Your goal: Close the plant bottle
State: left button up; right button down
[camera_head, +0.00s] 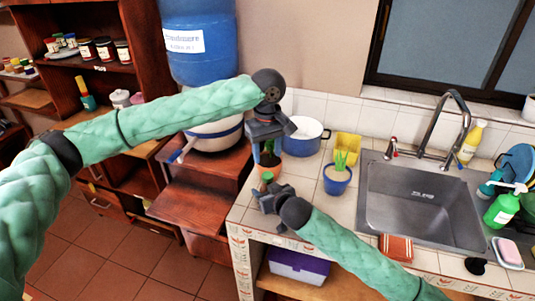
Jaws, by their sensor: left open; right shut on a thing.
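A blue pot with a green plant (337,180) stands right of my grippers.

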aim_at(267, 175)
pick_arm(q)
jog(key=shift+f, duration=0.1)
jog(key=shift+f, duration=3.95)
jog(key=c, duration=1)
jog(key=shift+m, duration=1.7)
jog(key=o, duration=1.1)
jog(key=shift+c, duration=0.2)
